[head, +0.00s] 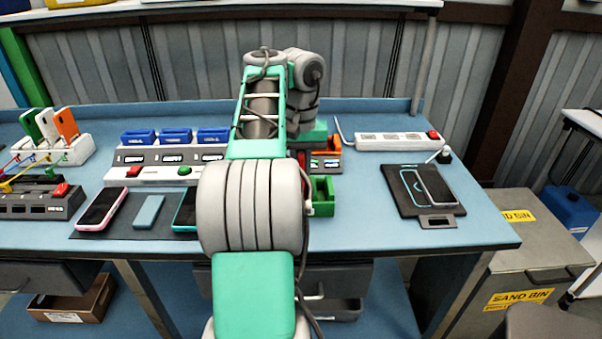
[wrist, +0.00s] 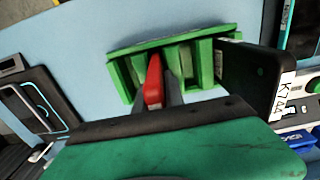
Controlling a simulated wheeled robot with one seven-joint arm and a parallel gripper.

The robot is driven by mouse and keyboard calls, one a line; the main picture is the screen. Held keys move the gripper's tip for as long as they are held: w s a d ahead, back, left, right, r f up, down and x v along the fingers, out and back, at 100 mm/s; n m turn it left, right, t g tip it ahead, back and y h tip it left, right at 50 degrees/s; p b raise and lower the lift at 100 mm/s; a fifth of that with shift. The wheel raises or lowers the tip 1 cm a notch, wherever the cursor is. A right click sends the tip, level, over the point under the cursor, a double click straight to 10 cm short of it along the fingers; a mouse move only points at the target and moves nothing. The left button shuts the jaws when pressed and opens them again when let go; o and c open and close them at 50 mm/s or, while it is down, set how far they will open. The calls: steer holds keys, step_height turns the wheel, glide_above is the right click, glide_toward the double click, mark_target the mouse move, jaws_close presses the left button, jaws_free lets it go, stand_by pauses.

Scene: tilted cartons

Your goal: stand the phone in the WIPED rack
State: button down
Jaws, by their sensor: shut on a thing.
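In the wrist view, my gripper (wrist: 157,92) is shut on a thin red thing (wrist: 154,78), likely the phone seen edge-on. Its far end is at the slots of a green rack (wrist: 207,62); I cannot tell whether it is seated in a slot. The green rack (head: 323,192) also shows in the head view, just right of my arm. I cannot read WIPED on either rack.
A charging pad (head: 408,198) with a dark phone (head: 436,186) lies right. A pink-cased phone (head: 101,208), blue block (head: 148,211) and teal-edged phone (head: 185,212) lie left. A power strip (head: 385,141) is behind.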

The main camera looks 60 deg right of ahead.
steer(key=c, duration=1.3)
jaws_free()
steer(key=shift+c, duration=0.2)
step_height(320, 180, up, 8)
steer(key=p, duration=0.7)
steer(key=shift+f, duration=0.1)
step_height(320, 180, up, 7)
steer(key=p, duration=0.7)
